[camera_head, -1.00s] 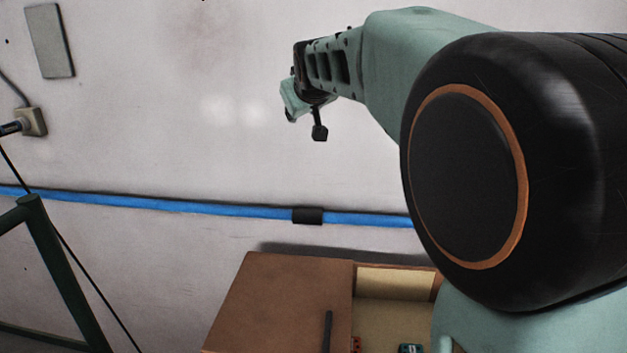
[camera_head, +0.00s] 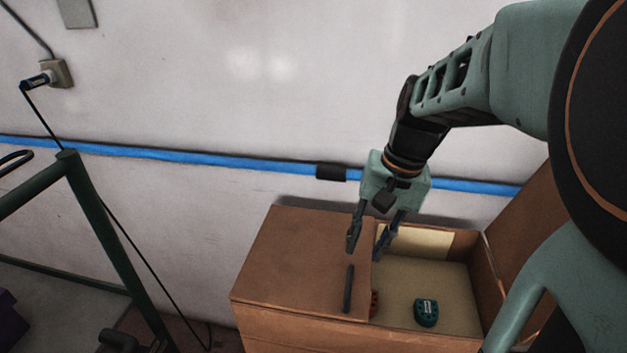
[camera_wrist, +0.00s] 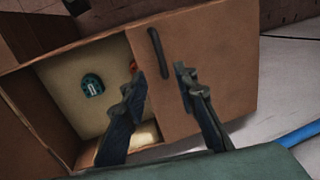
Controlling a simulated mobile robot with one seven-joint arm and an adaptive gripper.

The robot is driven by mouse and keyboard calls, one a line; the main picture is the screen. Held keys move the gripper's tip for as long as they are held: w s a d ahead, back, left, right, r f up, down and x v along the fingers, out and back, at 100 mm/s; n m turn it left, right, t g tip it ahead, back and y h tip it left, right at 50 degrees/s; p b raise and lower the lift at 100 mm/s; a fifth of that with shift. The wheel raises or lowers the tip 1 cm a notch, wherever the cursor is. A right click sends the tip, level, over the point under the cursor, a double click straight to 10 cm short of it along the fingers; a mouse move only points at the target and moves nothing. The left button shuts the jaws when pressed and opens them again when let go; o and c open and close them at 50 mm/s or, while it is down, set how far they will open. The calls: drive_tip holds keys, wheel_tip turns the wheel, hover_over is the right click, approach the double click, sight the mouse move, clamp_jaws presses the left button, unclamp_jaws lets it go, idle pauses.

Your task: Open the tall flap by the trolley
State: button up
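The brown flap (camera_head: 305,250) on the trolley side lies shut over the left part of a wooden box. Its dark bar handle (camera_head: 348,288) runs along the edge near the opening. My gripper (camera_head: 369,243) is open and empty above the box, just beyond the handle's far end in the head view. In the wrist view the flap (camera_wrist: 205,50) and handle (camera_wrist: 160,52) show beyond my spread fingers (camera_wrist: 159,82). The handle lies between the fingers' lines but ahead of the tips; no contact shows. The green trolley frame (camera_head: 105,225) stands left of the box.
The box's right part is open, its other flap (camera_head: 525,215) raised at the right. Inside lie a teal item (camera_head: 426,312) and a partly hidden orange-red item (camera_head: 374,302). A blue pipe (camera_head: 230,160) runs along the wall behind. A cable hangs near the trolley.

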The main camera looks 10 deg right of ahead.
sight(350, 280)
drive_tip(key=f+b, duration=0.2)
drive_tip(key=f, duration=0.1)
drive_tip(key=a+f+b, duration=0.1)
drive_tip(key=f+b, duration=0.4)
drive_tip(key=f, duration=0.1)
drive_tip(key=shift+w+a+f, duration=0.3)
drive_tip(key=shift+a, duration=0.1)
clamp_jaws()
